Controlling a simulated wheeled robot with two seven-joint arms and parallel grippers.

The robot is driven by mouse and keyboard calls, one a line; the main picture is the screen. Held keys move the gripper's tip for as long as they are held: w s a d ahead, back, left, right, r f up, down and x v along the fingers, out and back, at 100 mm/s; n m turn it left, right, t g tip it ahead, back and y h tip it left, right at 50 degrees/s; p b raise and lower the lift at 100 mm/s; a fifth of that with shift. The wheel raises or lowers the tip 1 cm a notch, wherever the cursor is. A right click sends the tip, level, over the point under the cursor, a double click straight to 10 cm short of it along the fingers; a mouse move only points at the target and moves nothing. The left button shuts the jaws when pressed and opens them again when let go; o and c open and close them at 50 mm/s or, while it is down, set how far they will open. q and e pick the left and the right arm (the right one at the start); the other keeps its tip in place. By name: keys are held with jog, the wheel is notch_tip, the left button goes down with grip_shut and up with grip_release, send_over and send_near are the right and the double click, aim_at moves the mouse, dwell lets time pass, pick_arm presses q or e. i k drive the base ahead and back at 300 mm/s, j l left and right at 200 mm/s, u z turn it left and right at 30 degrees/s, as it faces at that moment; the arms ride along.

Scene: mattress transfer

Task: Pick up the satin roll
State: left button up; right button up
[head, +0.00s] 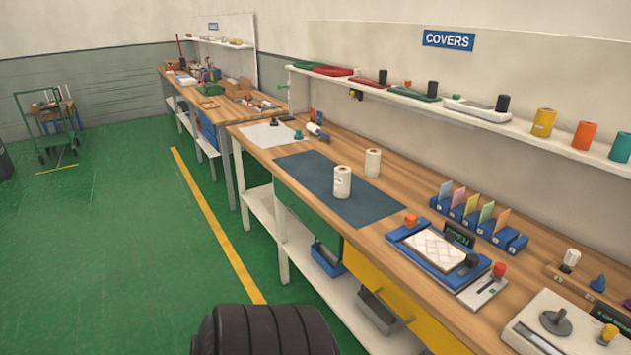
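Two upright white rolls are on the workbench under the COVERS sign. The nearer white roll (342,184) stands on a dark blue-grey mat (318,187). The other white roll (372,163) stands behind it to the right, near the mat's far edge. Both have small markings too small to read, so I cannot tell which one, if either, is the satin roll. A yellow roll (543,122), an orange roll (584,135) and a teal roll (621,148) stand on the wall shelf. Neither of my grippers is in view.
Right of the mat, the wooden workbench (388,199) holds a blue tray device (405,233), a row of blue card holders (478,219) and a pale machine (560,322). The wall shelf (455,108) runs above. Green floor (120,230) lies clear to the left.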

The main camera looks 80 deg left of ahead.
aim_at(342, 172)
jog(key=u, duration=2.25)
jog(key=i+j+z, duration=0.2)
jog(key=i+j, duration=0.25)
jog(key=i+j+z, duration=0.2)
jog(key=i+j, duration=0.15)
jog(key=j, duration=0.15)
jog(key=i+j+z, duration=0.2)
jog(key=i+j, duration=0.2)
jog(key=j, duration=0.15)
